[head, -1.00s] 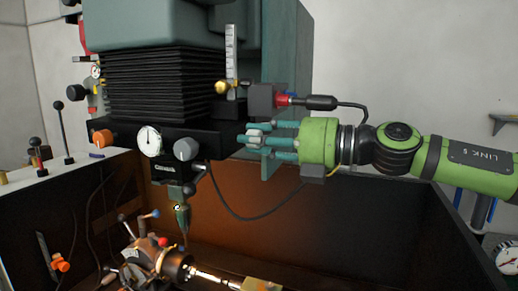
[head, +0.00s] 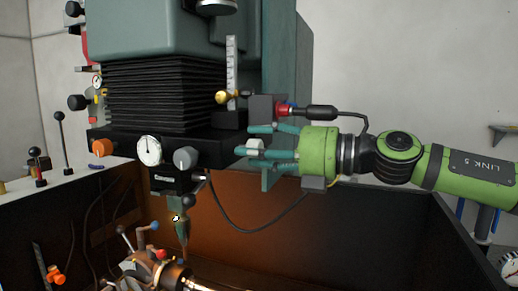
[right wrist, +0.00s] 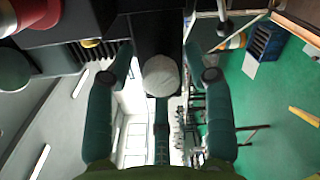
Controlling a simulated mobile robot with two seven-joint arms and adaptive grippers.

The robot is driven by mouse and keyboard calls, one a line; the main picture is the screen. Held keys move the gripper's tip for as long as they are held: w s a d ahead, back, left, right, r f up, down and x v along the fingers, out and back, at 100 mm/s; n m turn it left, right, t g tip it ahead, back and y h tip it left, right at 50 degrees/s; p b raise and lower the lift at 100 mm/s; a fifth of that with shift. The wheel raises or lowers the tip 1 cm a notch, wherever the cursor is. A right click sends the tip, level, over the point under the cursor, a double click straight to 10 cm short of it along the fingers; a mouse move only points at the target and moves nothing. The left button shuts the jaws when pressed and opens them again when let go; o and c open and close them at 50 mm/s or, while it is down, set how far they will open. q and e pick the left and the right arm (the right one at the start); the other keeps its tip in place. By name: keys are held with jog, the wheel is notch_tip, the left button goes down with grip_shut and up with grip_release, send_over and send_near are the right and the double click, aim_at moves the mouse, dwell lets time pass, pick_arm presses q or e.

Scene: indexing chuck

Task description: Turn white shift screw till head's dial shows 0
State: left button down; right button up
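The white shift screw (head: 255,145) sticks out of the right side of the black machine head (head: 115,140). The head's white round dial (head: 149,150) is on its front; its pointer is too small to read surely. My right gripper (head: 262,145) comes from the right with its fingers around the screw. In the right wrist view the screw's round white end (right wrist: 161,76) sits between the spread fingers (right wrist: 163,90), with gaps at both sides. The gripper is open. My left gripper is not in view.
A grey knob (head: 185,157) and an orange knob (head: 103,147) flank the dial. Above the gripper are a grey box with a cabled plug (head: 318,112) and a brass knob (head: 228,97) by a scale. A dark tray wall (head: 360,200) stands below my arm.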

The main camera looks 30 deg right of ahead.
dwell(0.3)
jog(key=shift+v, duration=2.15)
send_near(261, 147)
jog(key=shift+v, duration=0.75)
jog(key=shift+f, duration=0.1)
